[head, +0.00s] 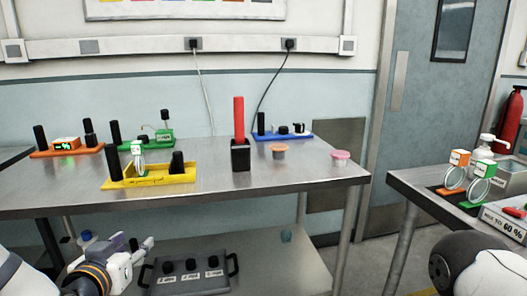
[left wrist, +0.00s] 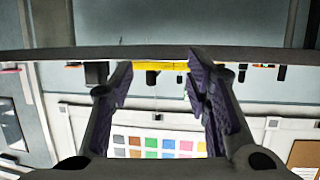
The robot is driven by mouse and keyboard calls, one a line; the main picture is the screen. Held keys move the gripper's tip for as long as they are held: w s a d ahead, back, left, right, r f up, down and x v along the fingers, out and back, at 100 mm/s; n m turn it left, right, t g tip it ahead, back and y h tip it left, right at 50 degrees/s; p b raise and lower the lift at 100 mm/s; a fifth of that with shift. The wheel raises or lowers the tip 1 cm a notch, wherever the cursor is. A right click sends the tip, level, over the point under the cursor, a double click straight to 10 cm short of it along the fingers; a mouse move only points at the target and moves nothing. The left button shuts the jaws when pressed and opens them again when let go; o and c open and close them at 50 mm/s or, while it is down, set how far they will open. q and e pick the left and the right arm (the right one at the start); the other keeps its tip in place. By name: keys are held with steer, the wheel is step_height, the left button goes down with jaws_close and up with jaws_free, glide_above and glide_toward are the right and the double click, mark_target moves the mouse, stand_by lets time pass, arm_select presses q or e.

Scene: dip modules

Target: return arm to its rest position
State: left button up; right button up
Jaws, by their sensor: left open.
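My left gripper (head: 140,250) is at the lower left of the head view, low in front of the workbench (head: 290,183) and below the level of its top. Its two fingers also show in the left wrist view (left wrist: 160,75), spread apart with nothing between them. The wrist picture looks upside down, with the bench edge (left wrist: 150,53) crossing it and the yellow module (left wrist: 160,66) beyond the fingers. My right gripper is not in view; only a dark and white part of my right arm shows at the lower right of the head view.
On the bench stand orange (head: 66,150), green (head: 148,140), yellow (head: 150,180) and blue (head: 284,134) modules, a red-topped black holder (head: 240,153) and two small cups. A black tray (head: 190,275) lies on the lower shelf near my left gripper. A second table (head: 405,180) is at right.

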arm_select(q)
steer(key=s+d+f+m+g+h, duration=0.1)
steer(key=s+d+f+g, duration=0.3)
steer(key=s+f, duration=0.65)
steer(key=s+d+f+g+h, duration=0.15)
steer(key=s+f+g, duration=0.35)
steer(key=s+f, duration=0.6)
steer(key=s+f+g, duration=0.2)
steer(key=s+g, duration=0.2)
steer(key=s, duration=0.7)
steer(key=s+f+g+y, duration=0.1)
steer(key=s+g, duration=0.3)
steer(key=s, duration=0.7)
steer(key=shift+a+f, duration=0.4)
steer(key=shift+f, duration=0.5)
